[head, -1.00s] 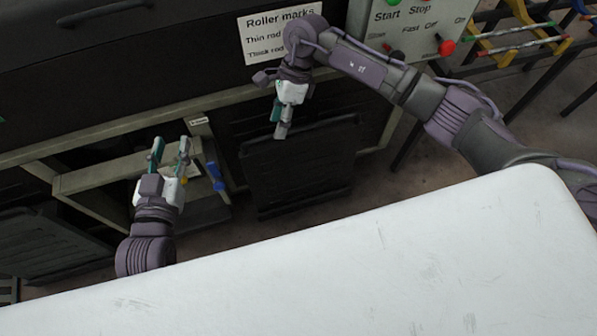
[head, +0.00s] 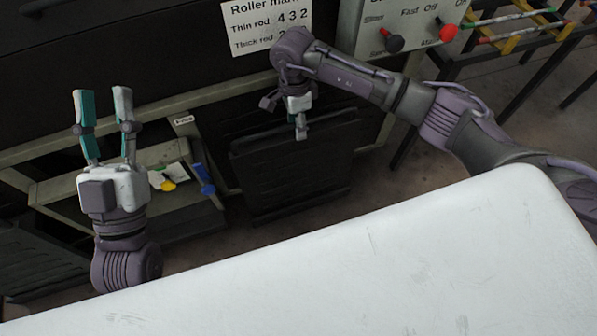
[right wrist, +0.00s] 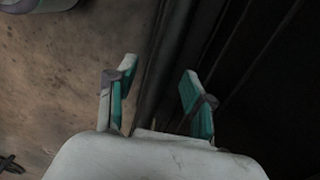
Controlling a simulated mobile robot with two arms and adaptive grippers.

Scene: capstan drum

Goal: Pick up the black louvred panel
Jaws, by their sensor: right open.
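The black louvred panel (head: 292,185) leans upright, slightly tilted, under the machine in the middle of the head view. My right gripper (head: 300,132) points down at the panel's top edge, near its middle. In the right wrist view my right gripper (right wrist: 160,82) is open, with a dark edge of the panel (right wrist: 150,90) showing between its fingers. I cannot tell whether either finger touches it. My left gripper (head: 102,95) is open and empty, fingers pointing up, in front of the machine at the left.
A shelf (head: 120,180) with a blue item (head: 203,178) and a yellow item (head: 168,186) lies left of the panel. Another dark slatted panel (head: 35,265) is at the lower left. A control box (head: 400,30) is above right. A white surface (head: 330,280) fills the foreground.

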